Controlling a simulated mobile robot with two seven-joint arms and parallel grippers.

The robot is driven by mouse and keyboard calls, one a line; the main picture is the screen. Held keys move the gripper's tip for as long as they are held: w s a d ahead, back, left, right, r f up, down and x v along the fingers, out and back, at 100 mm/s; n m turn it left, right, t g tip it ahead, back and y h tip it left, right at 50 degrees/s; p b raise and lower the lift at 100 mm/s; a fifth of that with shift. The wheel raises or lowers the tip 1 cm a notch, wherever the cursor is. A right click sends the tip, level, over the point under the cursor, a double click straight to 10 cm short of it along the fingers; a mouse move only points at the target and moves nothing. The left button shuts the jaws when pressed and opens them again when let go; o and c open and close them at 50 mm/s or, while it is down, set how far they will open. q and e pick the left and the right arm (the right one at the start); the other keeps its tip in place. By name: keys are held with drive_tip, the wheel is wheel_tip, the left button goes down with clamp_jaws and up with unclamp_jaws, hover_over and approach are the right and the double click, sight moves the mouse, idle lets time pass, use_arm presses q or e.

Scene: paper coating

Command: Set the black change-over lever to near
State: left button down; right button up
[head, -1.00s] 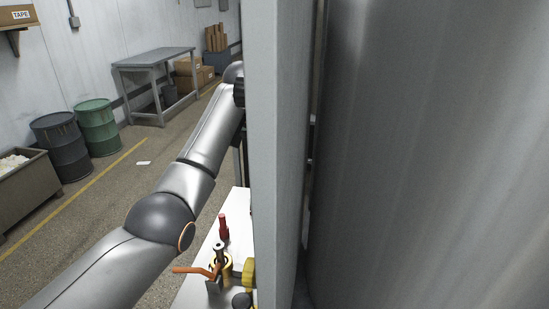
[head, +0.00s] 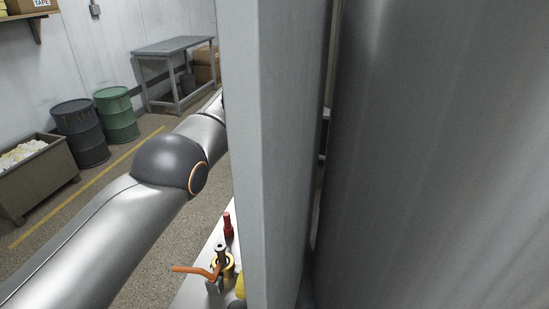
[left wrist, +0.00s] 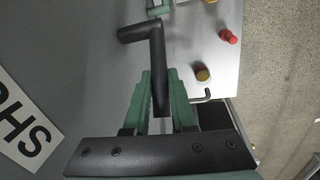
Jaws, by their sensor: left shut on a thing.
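The black lever (left wrist: 139,33), a bent bar with a round grip, is in the left wrist view. My left gripper (left wrist: 160,82) has green fingers on either side of the lever's grip and is shut on it. The lever's pivot and end-position marks cannot be made out. In the head view my left arm comes in from the left, and its gripper and the lever are hidden behind a grey upright panel (head: 275,130). My right gripper is in neither view.
The panel and a large metal cylinder (head: 430,150) fill the head view's right. Drums (head: 80,132) stand on open floor.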

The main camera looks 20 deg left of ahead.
use_arm(q)
drive_tip(key=shift+s+f, duration=0.2)
drive_tip(key=shift+f, duration=0.1)
drive_tip(key=c, duration=1.2)
unclamp_jaws()
drive_tip(key=o, duration=0.4)
drive_tip(key=shift+w, duration=0.1)
drive_tip(key=shift+o, duration=0.2)
drive_tip(key=shift+r, duration=0.15)
